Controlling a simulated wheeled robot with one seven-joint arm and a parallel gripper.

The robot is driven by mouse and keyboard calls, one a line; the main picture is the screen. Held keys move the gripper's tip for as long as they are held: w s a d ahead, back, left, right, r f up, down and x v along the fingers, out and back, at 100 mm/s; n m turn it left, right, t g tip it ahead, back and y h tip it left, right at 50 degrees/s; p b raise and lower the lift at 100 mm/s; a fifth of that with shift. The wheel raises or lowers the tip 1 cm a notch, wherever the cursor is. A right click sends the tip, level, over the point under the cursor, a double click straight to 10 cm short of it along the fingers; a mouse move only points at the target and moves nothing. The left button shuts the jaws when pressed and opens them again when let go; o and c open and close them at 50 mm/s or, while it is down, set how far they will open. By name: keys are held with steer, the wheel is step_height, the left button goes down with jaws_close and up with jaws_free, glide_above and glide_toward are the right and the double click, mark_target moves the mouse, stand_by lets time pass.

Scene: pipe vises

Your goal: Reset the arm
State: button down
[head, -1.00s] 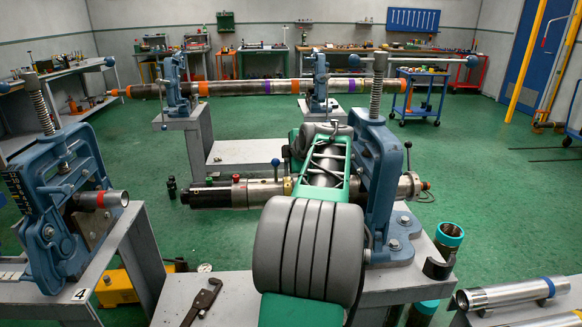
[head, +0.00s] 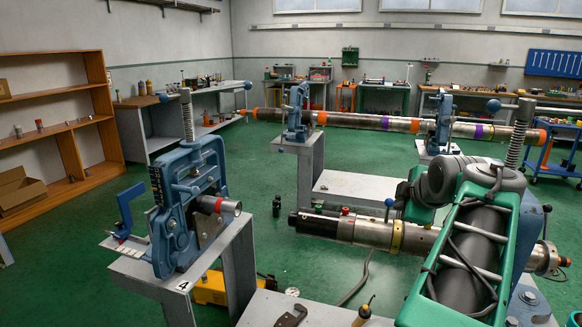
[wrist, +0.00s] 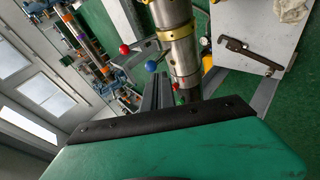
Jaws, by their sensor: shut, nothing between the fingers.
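My green and grey arm rises from the lower right of the head view, bent at a dark grey joint. My gripper (wrist: 158,90) shows in the wrist view as narrow dark fingers beyond the black-edged green housing. It is shut and empty. In the head view I cannot make out its fingers behind the arm. A steel pipe tool with a brass collar (head: 397,236) lies across behind my arm in the head view. Its brass-ringed body (wrist: 178,38) also appears beyond the fingers in the wrist view. I cannot tell their exact distance.
A blue pipe vise (head: 185,215) holds a short pipe on a grey stand at left. A long banded pipe (head: 350,121) rests in two vises behind. A wrench (head: 290,317) lies on the near bench.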

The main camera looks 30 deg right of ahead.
steer(key=w+a+f+m+g+y+p, duration=0.1)
steer(key=w+a+f+m+y+p, duration=0.15)
steer(key=a, duration=0.85)
steer(key=w+a+f+m+g+y+p, duration=0.1)
steer(key=w+a+f+p, duration=0.2)
steer(key=a, duration=0.8)
steer(key=s+a+f+m+g+p, duration=0.1)
steer(key=s+a+f+m+p, duration=0.1)
steer(key=s+a, duration=0.3)
steer(key=s+a+f+m+g+y+p, duration=0.1)
steer(key=s+a+f+m+g+p, duration=0.1)
steer(key=a, duration=1.1)
steer(key=s+f+m, duration=0.1)
steer(key=s+f, duration=0.1)
steer(key=s, duration=0.1)
steer(key=shift+s+f+g, duration=0.15)
steer(key=shift+f+g, duration=0.1)
steer(key=shift+g, duration=0.05)
